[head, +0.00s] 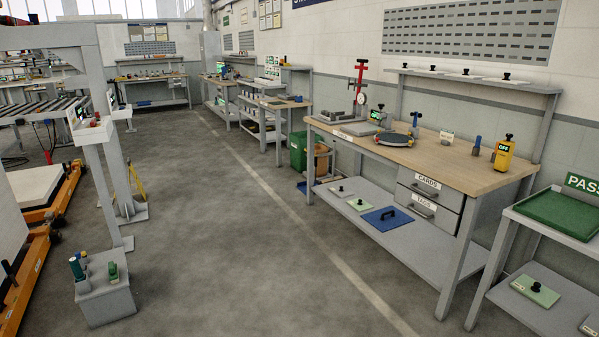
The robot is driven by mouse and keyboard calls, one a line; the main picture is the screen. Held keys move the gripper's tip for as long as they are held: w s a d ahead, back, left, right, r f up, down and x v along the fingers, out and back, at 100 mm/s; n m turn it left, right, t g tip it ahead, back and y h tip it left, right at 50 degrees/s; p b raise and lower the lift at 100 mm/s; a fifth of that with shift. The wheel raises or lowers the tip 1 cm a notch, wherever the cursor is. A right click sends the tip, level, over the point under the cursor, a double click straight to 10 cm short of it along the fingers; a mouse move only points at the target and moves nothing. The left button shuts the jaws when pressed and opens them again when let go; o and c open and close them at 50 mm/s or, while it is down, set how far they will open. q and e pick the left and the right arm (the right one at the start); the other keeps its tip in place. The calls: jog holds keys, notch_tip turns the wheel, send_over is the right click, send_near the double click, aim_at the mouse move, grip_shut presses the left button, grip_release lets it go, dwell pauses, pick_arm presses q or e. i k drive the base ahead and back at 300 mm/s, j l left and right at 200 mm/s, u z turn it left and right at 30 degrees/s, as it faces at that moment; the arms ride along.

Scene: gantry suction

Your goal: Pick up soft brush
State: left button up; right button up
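No thing in the head view is clearly recognisable as the soft brush. A low grey box (108,302) stands on the floor at the lower left. On its top are a small upright green item (113,271) and a dark teal upright item (76,269), both too small to identify surely. The wooden-topped workbench (470,170) on the right holds several small tools, among them a blue upright item (477,145) and a yellow device marked OFF (504,155). Neither of my grippers shows.
A wide grey floor aisle (220,230) is clear in the middle. A grey gantry post (118,180) and orange lift trucks (40,255) stand at the left. A rack with a green tray (560,214) stands at the right. More benches line the wall farther back.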

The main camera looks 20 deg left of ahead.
aim_at(113, 271)
jog(key=i+j+u, duration=0.25)
jog(key=i+u, duration=0.15)
jog(key=i, duration=0.2)
jog(key=i+u, duration=0.4)
jog(key=i, duration=0.25)
jog(key=i+l+u, duration=0.1)
jog(key=i+u, duration=0.25)
jog(key=i, duration=0.25)
jog(key=i+l+u, duration=0.4)
jog(key=i, duration=0.2)
